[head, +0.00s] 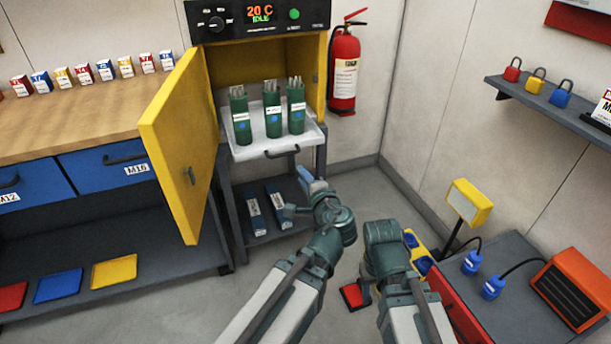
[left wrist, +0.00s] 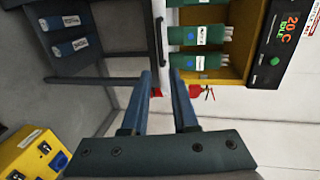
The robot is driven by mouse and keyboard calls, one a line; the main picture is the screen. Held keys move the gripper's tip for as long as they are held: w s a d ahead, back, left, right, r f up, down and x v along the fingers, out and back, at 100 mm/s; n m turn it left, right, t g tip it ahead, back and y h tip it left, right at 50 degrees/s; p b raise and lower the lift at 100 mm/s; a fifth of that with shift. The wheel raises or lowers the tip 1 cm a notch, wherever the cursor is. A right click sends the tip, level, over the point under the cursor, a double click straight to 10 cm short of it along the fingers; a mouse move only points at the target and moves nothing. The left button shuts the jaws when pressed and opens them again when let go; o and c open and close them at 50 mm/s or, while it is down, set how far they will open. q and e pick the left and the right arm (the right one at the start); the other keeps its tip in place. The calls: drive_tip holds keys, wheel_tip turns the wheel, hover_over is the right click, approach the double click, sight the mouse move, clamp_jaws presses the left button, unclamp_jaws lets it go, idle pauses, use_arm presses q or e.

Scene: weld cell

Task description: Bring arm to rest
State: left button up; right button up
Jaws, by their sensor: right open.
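My left gripper (head: 298,194) reaches forward in the head view, in front of the oven's lower shelf and below its pulled-out tray. In the left wrist view its two fingers (left wrist: 160,80) stand apart with nothing between them. The tray's handle shows beyond the fingertips, apart from them as far as I can tell. My right arm's wrist (head: 385,240) is at the lower middle right, beside the red cabinet. It is bent downward, and its fingers are mostly hidden behind the arm. No held object shows there.
The yellow oven door (head: 178,145) stands open left of my left arm. The white tray (head: 280,150) holds green rod canisters. A fire extinguisher (head: 344,70) hangs on the wall. A red cabinet (head: 452,305) with a lamp (head: 468,202) and orange heater stands right.

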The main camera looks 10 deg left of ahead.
use_arm(q)
drive_tip(key=s+d+r+n+g+h+p, duration=0.3)
drive_tip(key=s+d+g+p, duration=0.2)
drive_tip(key=s+p, duration=0.4)
drive_tip(key=s+d+r+n+g+h+p, duration=0.3)
drive_tip(key=s+d+g+p, duration=0.3)
drive_tip(key=p, duration=0.8)
drive_tip(key=s+n+g+h, duration=0.1)
drive_tip(key=s+g, duration=0.1)
drive_tip(key=s, duration=0.1)
drive_tip(key=shift+s+r+h, duration=0.15)
drive_tip(key=shift+s+h, duration=0.15)
drive_tip(key=shift+s, duration=0.1)
